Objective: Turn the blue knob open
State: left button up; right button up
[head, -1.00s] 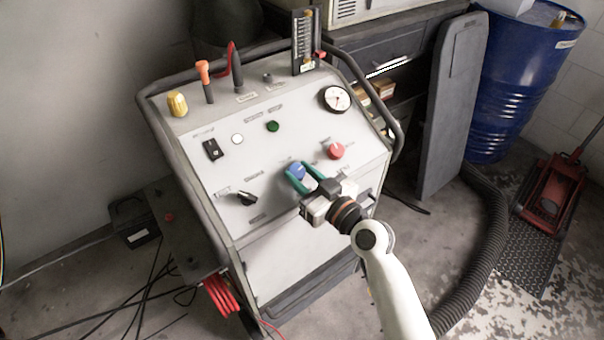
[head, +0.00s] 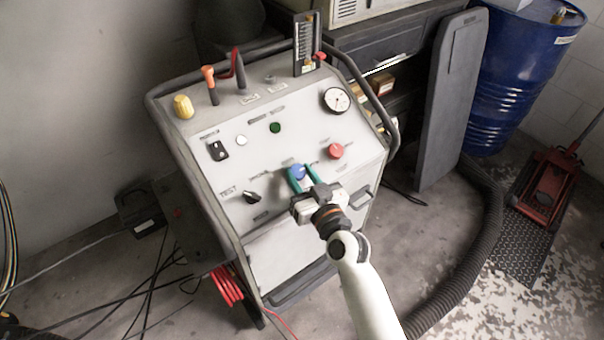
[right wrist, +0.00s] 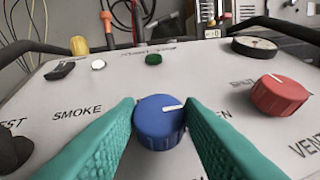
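The blue knob (head: 298,171) is on the sloping front panel of a grey machine (head: 278,150). In the right wrist view, the blue knob (right wrist: 158,122) has a white mark pointing right and slightly up, towards a partly hidden label ending in "EN". My right gripper (head: 302,174) has its two green fingers on either side of the knob. In the right wrist view, both fingers (right wrist: 160,100) appear to touch the knob's sides, so the gripper looks shut on it. My left gripper is not in view.
A red knob (head: 335,151) is just right of the blue one, and a black switch (head: 252,197) is to its left. A gauge (head: 336,99) is at upper right. A dark rail frames the panel. A thick hose (head: 490,220) lies on the floor.

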jog(key=o, duration=0.4)
jog(key=shift+c, duration=0.2)
jog(key=v, duration=1.2)
jog(key=shift+b, duration=0.3)
jog(key=s+d+f+g+h+p, duration=0.1)
jog(key=s+d+f+g, duration=0.1)
jog(key=f, duration=0.8)
jog(key=s+d+f+g+h, duration=0.2)
jog(key=s+f+g, duration=0.1)
jog(key=f, duration=0.8)
jog(key=s+d+f+g+h+p, duration=0.1)
jog(key=s+d+f+g, duration=0.1)
jog(key=f, duration=0.8)
jog(key=s+d+f+g+h, duration=0.1)
jog(key=s+d+f, duration=0.3)
jog(key=s, duration=0.5)
jog(key=s+d+f+m+g+h, duration=0.1)
jog(key=s+d+f+g, duration=0.3)
jog(key=s+f, duration=0.4)
jog(key=s+d+f+g+h, duration=0.1)
jog(key=s+d+f+g, duration=0.2)
jog(key=s+f, duration=0.3)
jog(key=s+d, duration=0.1)
jog(key=s, duration=0.3)
jog(key=shift+d+f+h+p, duration=0.15)
jog(key=shift+d+h+p, duration=0.1)
jog(key=shift+h+p, duration=0.15)
